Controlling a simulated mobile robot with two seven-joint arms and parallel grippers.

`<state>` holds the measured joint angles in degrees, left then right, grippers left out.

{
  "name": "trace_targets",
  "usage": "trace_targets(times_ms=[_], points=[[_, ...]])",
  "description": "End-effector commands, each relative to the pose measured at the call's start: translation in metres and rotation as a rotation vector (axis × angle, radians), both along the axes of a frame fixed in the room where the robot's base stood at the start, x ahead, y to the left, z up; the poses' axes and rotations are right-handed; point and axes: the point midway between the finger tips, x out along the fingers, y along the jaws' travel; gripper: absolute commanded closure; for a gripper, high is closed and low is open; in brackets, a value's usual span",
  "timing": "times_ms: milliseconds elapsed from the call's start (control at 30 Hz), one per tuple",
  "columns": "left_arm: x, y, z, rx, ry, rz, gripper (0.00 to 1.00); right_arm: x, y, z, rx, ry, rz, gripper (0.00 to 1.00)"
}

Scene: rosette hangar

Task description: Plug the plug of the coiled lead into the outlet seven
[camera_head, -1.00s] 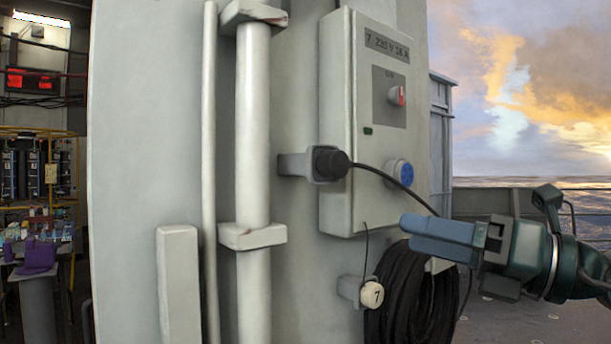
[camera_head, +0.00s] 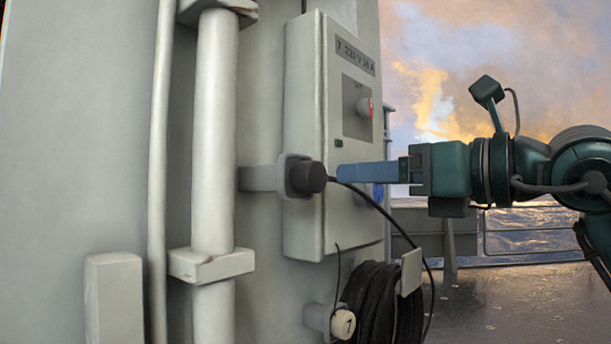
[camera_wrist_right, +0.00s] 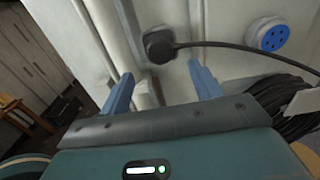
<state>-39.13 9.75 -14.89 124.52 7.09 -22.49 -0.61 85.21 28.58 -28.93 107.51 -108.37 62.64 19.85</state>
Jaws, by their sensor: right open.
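The black plug (camera_head: 310,178) sits in a grey bracket (camera_head: 262,178) on the wall, left of the outlet box; its lead droops to the right. It also shows in the right wrist view (camera_wrist_right: 158,46). The blue outlet (camera_head: 378,194) on the box labelled 7 is partly hidden behind my gripper; its round face with holes shows in the right wrist view (camera_wrist_right: 270,35). My right gripper (camera_head: 342,172) is open and empty, its blue fingers pointing left, just right of the plug. In the wrist view the plug is beyond and between the fingertips. My left gripper is not in view.
The grey outlet box (camera_head: 303,140) carries a red switch (camera_head: 364,107). A vertical pipe (camera_head: 214,130) stands left. Open deck lies to the right.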

Motion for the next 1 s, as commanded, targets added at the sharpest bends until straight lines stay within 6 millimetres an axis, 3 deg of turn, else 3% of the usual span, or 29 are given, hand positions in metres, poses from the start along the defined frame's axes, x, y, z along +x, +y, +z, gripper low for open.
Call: trace_targets(times_ms=[400,600,1000], points=[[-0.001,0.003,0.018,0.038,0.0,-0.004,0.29,0.029,0.04,0.003,0.001,0.004,0.003,0.36],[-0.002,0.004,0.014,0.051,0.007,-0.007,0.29,0.043,0.06,0.001,0.001,0.003,0.003,0.36],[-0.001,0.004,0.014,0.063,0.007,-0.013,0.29,0.052,0.072,0.0,0.0,0.0,0.002,0.36]])
